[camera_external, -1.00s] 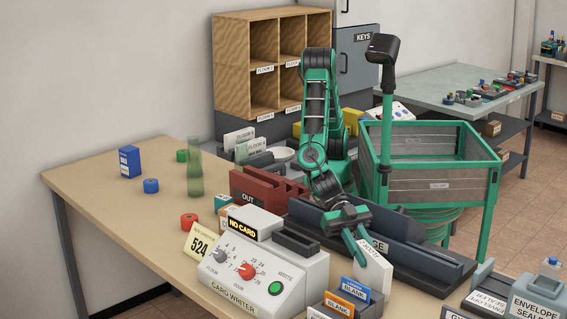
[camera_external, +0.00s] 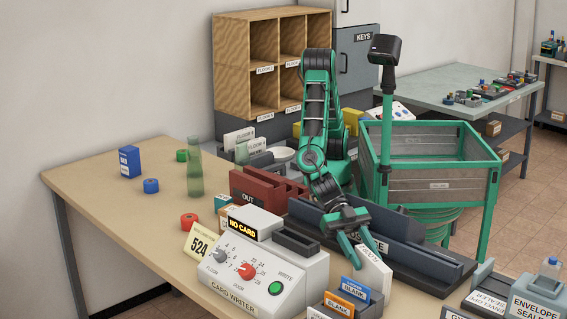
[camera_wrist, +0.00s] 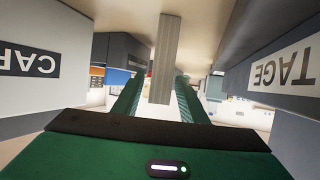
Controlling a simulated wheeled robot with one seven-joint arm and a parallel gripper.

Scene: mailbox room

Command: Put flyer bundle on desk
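The flyer bundle (camera_external: 375,271), a pale upright block with dark lettering on its narrow face, stands at the front of the dark tray whose label ends in "GE". I cannot tell whether its bottom rests on the tray or the desk. My gripper (camera_external: 357,247) is at its upper end, fingers spread and pointing down. In the wrist view my green fingers (camera_wrist: 160,100) are on either side of the bundle's pale edge (camera_wrist: 166,55), with a visible gap at the left. The tan desk (camera_external: 120,190) runs under these things.
The card writer (camera_external: 262,266) and blank card holders (camera_external: 347,299) stand close in front. The red OUT tray (camera_external: 262,190) and dark staging tray (camera_external: 420,254) are behind. A translucent green bottle (camera_external: 195,172) stands on the left.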

